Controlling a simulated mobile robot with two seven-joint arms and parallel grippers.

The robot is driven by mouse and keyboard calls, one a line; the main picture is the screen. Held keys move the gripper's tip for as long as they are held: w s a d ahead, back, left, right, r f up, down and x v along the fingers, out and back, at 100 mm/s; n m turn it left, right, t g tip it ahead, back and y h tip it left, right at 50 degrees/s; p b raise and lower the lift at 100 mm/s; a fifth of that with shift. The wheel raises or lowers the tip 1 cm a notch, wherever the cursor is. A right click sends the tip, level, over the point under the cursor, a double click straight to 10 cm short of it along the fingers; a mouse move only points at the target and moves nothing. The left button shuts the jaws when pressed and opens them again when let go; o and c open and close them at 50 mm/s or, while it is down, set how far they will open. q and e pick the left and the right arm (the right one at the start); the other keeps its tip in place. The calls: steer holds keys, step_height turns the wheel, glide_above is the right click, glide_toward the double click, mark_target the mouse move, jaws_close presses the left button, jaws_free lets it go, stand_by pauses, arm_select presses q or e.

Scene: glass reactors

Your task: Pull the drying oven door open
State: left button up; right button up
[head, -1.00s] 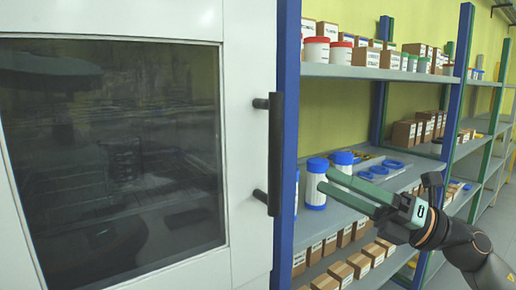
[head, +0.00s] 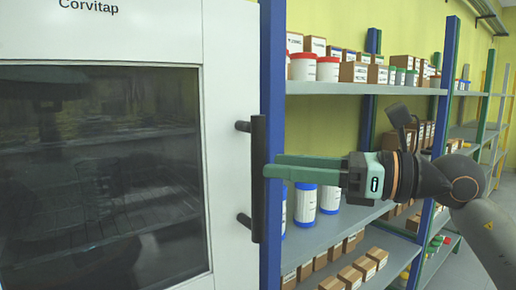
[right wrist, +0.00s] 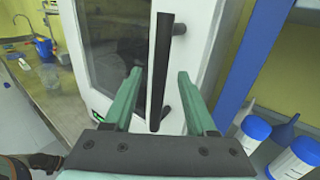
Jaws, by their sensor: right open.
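The drying oven door (head: 228,150) is white with a large dark window (head: 100,170) and looks closed. Its black vertical bar handle (head: 258,180) stands off the door's right edge on two posts. My right gripper (head: 270,167) comes in from the right, level with the handle's middle, with its green fingertips close to the bar. In the right wrist view the fingers (right wrist: 158,78) are open, with the handle (right wrist: 160,70) showing between them. I cannot tell whether either finger touches the bar. My left gripper is not in view.
A blue-posted shelf rack (head: 272,80) stands right beside the oven. Its shelves hold boxes (head: 355,72), white jars (head: 303,66) and blue-lidded containers (head: 330,199), close below my right gripper.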

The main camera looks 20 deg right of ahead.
steer(key=shift+p+x, duration=0.6)
steer(key=shift+x, duration=1.8)
jaws_close()
